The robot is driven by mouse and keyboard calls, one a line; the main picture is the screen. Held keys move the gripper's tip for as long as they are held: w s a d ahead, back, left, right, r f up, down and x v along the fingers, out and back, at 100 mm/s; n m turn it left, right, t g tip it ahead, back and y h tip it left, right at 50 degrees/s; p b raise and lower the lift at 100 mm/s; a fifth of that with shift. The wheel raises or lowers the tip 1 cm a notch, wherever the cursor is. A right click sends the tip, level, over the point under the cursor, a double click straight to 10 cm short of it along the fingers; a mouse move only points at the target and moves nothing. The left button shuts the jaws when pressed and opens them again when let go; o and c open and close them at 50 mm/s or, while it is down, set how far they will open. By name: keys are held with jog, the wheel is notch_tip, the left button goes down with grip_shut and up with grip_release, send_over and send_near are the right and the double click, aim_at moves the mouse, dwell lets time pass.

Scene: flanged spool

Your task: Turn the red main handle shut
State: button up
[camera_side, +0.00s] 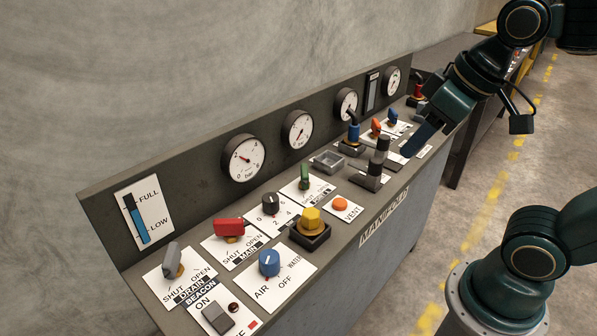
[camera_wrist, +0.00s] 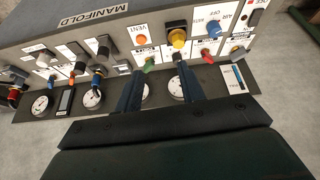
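The red main handle (camera_side: 229,226) is a short bar on an orange pivot, above a white plate marked SHUT, OPEN and MAIN, left of centre on the panel. The bar lies roughly level in the side view; I cannot tell which mark it points to. It also shows small in the wrist view (camera_wrist: 208,54), right of my fingers. My gripper (camera_side: 412,148) is over the far right part of the panel, well away from the handle. In the wrist view its two fingers (camera_wrist: 158,68) are apart with nothing held between them.
A grey drain handle (camera_side: 173,262), a blue air/water knob (camera_side: 269,263), a black dial (camera_side: 270,203) and a yellow knob (camera_side: 311,221) surround the red handle. A green handle (camera_side: 304,177) and upright dark levers (camera_side: 382,153) stand between it and my gripper. Gauges (camera_side: 243,158) line the back.

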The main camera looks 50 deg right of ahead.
jog(key=w+a+r+n+g, duration=0.1)
jog(key=w+a+r+n, duration=0.15)
jog(key=w, duration=0.65)
jog(key=n+g, duration=0.4)
jog(key=n, duration=0.2)
send_over(228, 220)
notch_tip(228, 220, down, 13)
jog(key=shift+f, duration=0.1)
notch_tip(228, 220, down, 14)
jog(key=shift+r, duration=0.15)
grip_shut()
